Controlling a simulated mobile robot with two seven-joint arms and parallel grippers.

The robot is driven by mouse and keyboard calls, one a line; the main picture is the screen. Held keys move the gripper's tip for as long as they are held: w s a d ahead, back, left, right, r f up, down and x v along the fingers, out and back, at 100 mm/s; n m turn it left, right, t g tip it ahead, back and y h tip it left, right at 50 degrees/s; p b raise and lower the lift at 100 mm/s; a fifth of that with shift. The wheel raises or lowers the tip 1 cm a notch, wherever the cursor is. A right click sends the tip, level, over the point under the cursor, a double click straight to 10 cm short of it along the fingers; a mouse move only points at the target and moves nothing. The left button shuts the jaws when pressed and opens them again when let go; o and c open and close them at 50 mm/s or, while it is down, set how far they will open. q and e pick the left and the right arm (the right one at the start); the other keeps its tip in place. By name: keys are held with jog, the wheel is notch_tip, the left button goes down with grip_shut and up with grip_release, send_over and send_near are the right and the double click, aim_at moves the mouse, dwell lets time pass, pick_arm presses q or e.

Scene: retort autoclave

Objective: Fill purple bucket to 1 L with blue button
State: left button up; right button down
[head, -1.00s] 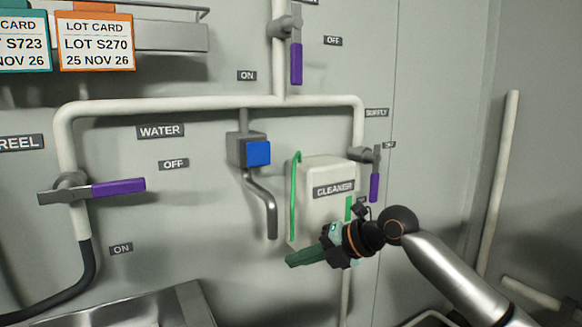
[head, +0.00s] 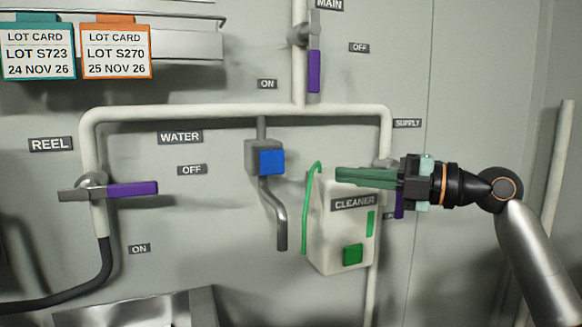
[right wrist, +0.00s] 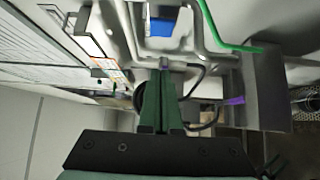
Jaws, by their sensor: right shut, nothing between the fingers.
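The blue button (head: 271,162) is on a grey box on the wall, under the white pipe, with a bent grey spout (head: 281,225) below it. The button also shows at the top of the right wrist view (right wrist: 162,27). My right gripper (head: 340,174) is shut and empty. It points left in front of the top of the cleaner box, to the right of the button and apart from it in the picture. Its green fingers lie together in the right wrist view (right wrist: 162,80). No purple bucket shows in these frames. My left gripper is not in view.
The white cleaner box (head: 330,240) with a green tube (head: 308,205) hangs beside the spout. Purple valve handles sit at reel (head: 132,189), main (head: 313,70) and supply (head: 399,205). A metal basin edge (head: 195,308) shows at the bottom. Lot cards hang upper left.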

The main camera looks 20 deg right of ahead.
jog(key=p, duration=0.5)
send_near(269, 164)
jog(key=w+a, duration=0.2)
jog(key=a, duration=0.2)
jog(key=shift+w+a, duration=0.15)
jog(key=shift+w, duration=0.8)
